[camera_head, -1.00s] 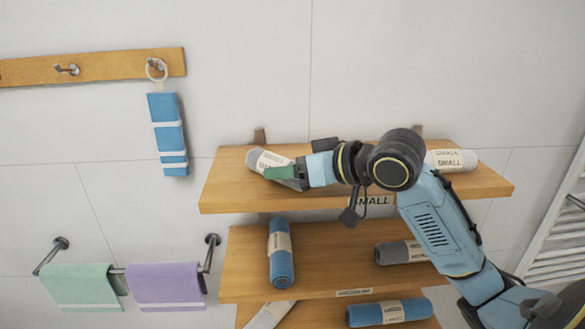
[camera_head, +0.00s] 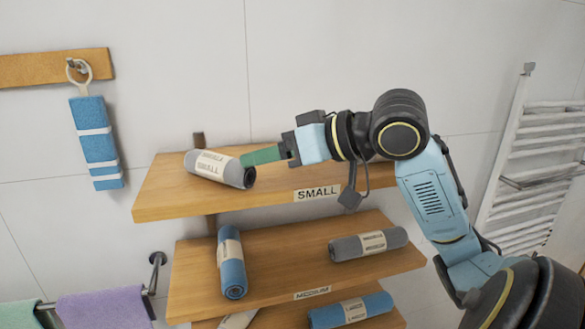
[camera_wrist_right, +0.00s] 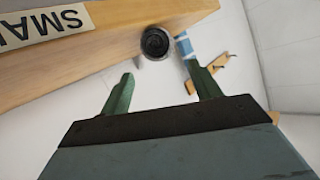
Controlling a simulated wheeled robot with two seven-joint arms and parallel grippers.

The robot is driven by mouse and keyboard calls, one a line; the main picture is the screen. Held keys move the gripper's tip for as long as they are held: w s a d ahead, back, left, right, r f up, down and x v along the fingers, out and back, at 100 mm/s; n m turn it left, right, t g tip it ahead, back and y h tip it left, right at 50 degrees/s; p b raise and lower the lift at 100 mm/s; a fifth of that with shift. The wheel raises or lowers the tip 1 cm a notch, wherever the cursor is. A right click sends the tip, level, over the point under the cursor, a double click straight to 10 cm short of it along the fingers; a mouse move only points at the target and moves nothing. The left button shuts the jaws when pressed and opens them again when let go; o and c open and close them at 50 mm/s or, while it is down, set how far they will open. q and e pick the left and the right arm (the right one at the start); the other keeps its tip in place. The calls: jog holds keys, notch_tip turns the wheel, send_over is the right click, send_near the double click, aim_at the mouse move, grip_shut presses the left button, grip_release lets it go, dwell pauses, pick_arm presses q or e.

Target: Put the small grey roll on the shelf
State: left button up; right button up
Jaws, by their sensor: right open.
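The small grey roll (camera_head: 221,168) lies on the left part of the top shelf (camera_head: 160,201), which carries a SMALL label. Its paper band also reads SMALL. My right gripper (camera_head: 252,157) is open, its green fingers just right of the roll's near end and apart from it as far as I can tell. In the right wrist view the roll's round end (camera_wrist_right: 155,42) shows beyond and between the two spread fingers (camera_wrist_right: 160,88), at the shelf's edge. My left gripper is not in view.
A blue roll (camera_head: 231,264) and a grey roll (camera_head: 368,245) lie on the MEDIUM shelf (camera_head: 295,268). Another blue roll (camera_head: 350,311) lies below. A blue towel (camera_head: 96,143) hangs at left. A white rack (camera_head: 530,165) stands at right.

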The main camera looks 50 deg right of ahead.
jog(key=shift+b+v, duration=0.55)
jog(key=shift+v, duration=1.35)
